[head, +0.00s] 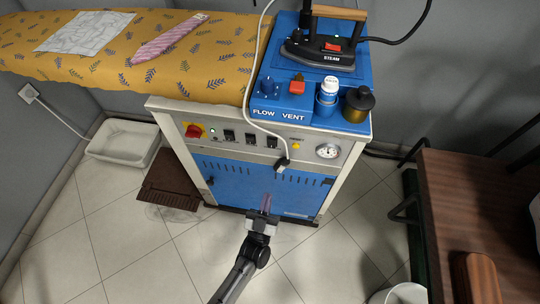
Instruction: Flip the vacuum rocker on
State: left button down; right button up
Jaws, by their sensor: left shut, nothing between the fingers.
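Several controls sit on the cream front panel (218,147) of the ironing station. Three dark rocker switches stand in a row there: a left one (229,136), a middle one (250,138) and a right one (272,142). Their labels are too small to read, so I cannot tell which is the vacuum rocker or how each is set. My left gripper (266,203) is shut and empty, in front of the lower blue door and well below the switches in the picture. My right gripper is not in view.
A red knob (194,131) is left of the switches and a pressure gauge (328,151) is right. A black plug (282,163) on a white cord hangs below the panel. The steam iron (325,48) rests on top. A wooden bench (470,190) stands right.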

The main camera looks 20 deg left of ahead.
aim_at(271, 145)
pick_arm(q)
jog(key=shift+s+a+r+n+t+y, duration=0.2)
jog(key=shift+s+r+t+y, duration=0.15)
jog(key=shift+r+y, duration=0.2)
jog(key=shift+s+a+r+n+t+y, duration=0.1)
jog(key=shift+s+a+r+t+y, duration=0.25)
jog(key=shift+y, duration=0.3)
jog(key=shift+d+r, duration=0.1)
jog(key=shift+d, duration=0.05)
jog(key=b+x, duration=0.1)
jog(key=x, duration=0.2)
jog(key=w+f+b+x, duration=0.1)
jog(key=x, duration=0.3)
jog(key=b+x, duration=0.2)
jog(key=x, duration=0.2)
jog(key=shift+w+f, duration=0.2)
jog(key=shift+w, duration=0.15)
jog(key=shift+w+a+b, duration=0.3)
jog(key=shift+w+b, duration=0.05)
jog(key=shift+w, duration=0.4)
